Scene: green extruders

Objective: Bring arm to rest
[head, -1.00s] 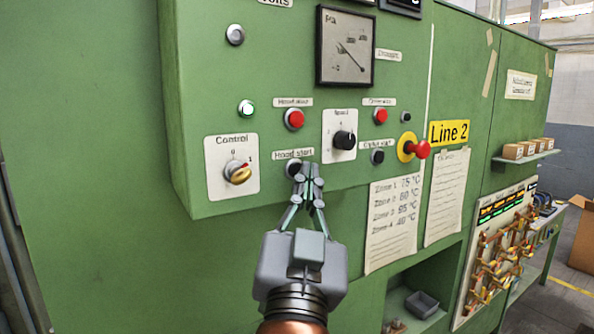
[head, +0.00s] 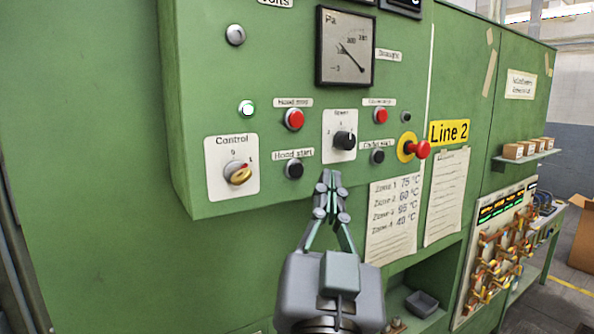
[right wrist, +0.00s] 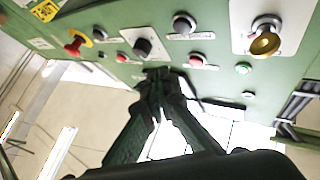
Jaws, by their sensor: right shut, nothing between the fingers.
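My right gripper (head: 328,190) is shut and empty in the head view. In the right wrist view the shut fingers (right wrist: 158,78) point toward the box, whose panel shows across the top. The Hood start button is in clear sight in the head view. My left gripper is not in view.
The red emergency knob (head: 422,149), the Control switch (head: 238,172) and the black selector knob (head: 344,140) stick out from the panel. Paper sheets (head: 393,225) hang at right of the gripper. A shelf with small boxes (head: 528,150) juts out farther right.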

